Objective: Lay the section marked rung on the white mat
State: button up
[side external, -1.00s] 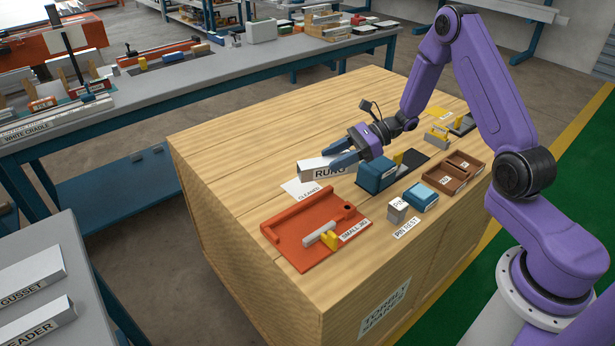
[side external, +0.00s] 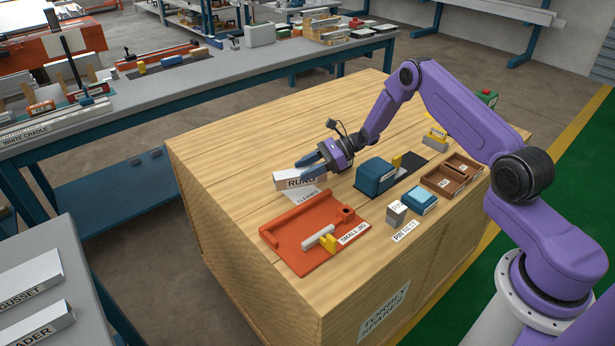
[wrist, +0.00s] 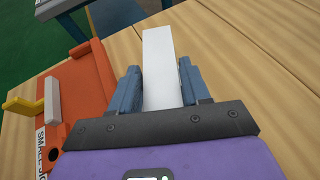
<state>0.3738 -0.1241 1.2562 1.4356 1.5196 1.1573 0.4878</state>
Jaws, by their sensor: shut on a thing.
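The section marked RUNG (side external: 288,183) is a white bar with a dark-lettered label on its side. My gripper (side external: 313,162) is shut on it; in the wrist view the white bar (wrist: 160,60) lies between the two blue fingers. The white mat (side external: 307,196), with partly readable lettering, is on the wooden top just in front of and below the bar. The bar hides part of the mat. I cannot tell whether the bar touches the mat or hangs slightly above it.
The orange small jig (side external: 288,238) lies close in front of the mat. A blue block (side external: 375,176) stands to its right, with a grey pin block (side external: 396,213) and brown trays (side external: 452,175) further right. The wooden top left of the bar is clear.

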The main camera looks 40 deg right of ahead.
jog(key=shift+f, duration=1.45)
jog(key=shift+f, duration=0.15)
jog(key=o, duration=1.2)
